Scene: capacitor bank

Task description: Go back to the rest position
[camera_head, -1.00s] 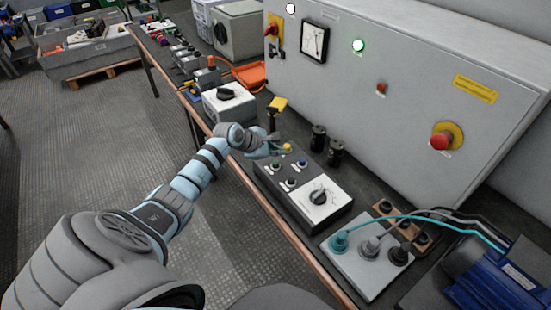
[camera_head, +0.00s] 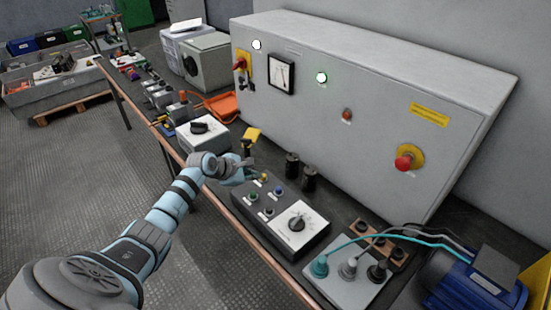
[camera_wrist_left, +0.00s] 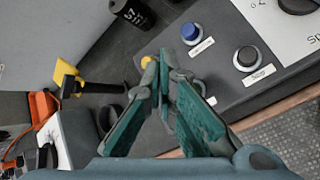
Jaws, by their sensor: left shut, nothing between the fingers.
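My left gripper (camera_head: 250,172) is over the far left end of a dark control box (camera_head: 262,238), by its yellow button (camera_head: 264,177). In the left wrist view its teal fingers (camera_wrist_left: 165,62) meet at the tips, shut with nothing between them. The yellow button (camera_wrist_left: 147,61) shows just beside the tips there; I cannot tell whether they touch it. A blue button (camera_wrist_left: 190,32) and a black button (camera_wrist_left: 246,57) lie to the right. Another button is partly hidden behind the fingers. My right gripper is in neither view.
A large grey cabinet (camera_head: 370,100) stands behind the bench. Two black cylinders (camera_head: 301,172) and a yellow-handled thing (camera_head: 251,136) stand close to the gripper. A socket plate (camera_head: 340,282) with cables and a blue motor (camera_head: 470,285) are at right. Open floor (camera_head: 60,180) lies left.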

